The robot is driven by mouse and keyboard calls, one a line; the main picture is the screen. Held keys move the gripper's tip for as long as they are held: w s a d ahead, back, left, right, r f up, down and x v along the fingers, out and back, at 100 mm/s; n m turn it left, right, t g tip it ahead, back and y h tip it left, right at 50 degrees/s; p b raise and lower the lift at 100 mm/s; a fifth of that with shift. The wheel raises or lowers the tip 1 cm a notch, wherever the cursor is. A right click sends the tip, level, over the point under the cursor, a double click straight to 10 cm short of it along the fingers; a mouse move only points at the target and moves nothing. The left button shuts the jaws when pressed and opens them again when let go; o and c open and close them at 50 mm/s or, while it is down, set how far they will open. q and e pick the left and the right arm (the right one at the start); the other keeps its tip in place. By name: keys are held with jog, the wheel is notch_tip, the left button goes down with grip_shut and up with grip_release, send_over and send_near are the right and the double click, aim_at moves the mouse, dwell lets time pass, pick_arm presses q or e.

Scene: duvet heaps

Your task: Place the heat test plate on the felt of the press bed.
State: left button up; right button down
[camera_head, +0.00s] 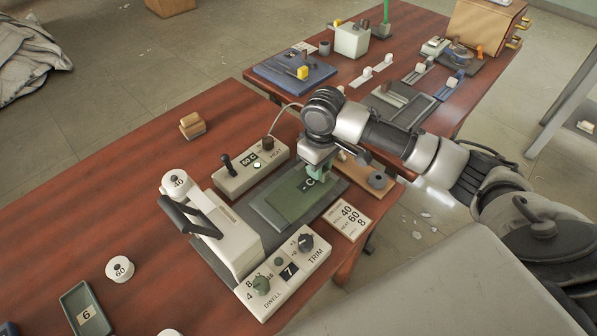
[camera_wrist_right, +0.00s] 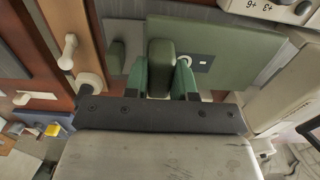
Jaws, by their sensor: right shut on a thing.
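The press bed (camera_head: 256,212) is a flat grey-green slab beside the white press. A flat green plate (camera_head: 292,205), which I take as the heat test plate, lies over it and hides most of the felt. My right gripper (camera_head: 317,172) is at the plate's far right end. Its teal fingers (camera_wrist_right: 160,78) are shut on a dark green upright block, apparently the plate's grip. I cannot tell whether the plate touches the felt. My left gripper is out of view.
The white press (camera_head: 233,237) with its dark lever stands left of the bed. A dial box (camera_head: 283,276) is in front and a heat control box (camera_head: 250,170) behind. A number card (camera_head: 347,219) lies to the right. Bare wooden tabletop (camera_head: 110,200) is free at left.

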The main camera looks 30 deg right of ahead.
aim_at(302, 171)
jog(key=w+f, duration=0.1)
jog(key=w, duration=0.1)
jog(key=w+a+f, duration=0.1)
jog(key=w, duration=0.1)
jog(key=shift+a+f, duration=0.1)
jog(key=shift+f, duration=0.05)
jog(key=shift+w+a+f, duration=0.2)
jog(key=shift+w+f, duration=0.5)
notch_tip(302, 171, down, 3)
jog(key=shift+f, duration=0.15)
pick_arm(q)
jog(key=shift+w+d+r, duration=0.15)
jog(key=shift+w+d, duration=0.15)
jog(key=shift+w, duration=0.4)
pick_arm(e)
jog(key=shift+f, duration=0.15)
jog(key=c, duration=0.9)
grip_release()
jog(key=shift+f, duration=0.1)
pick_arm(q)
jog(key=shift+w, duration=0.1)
pick_arm(e)
notch_tip(302, 171, up, 12)
jog(key=shift+r, duration=0.15)
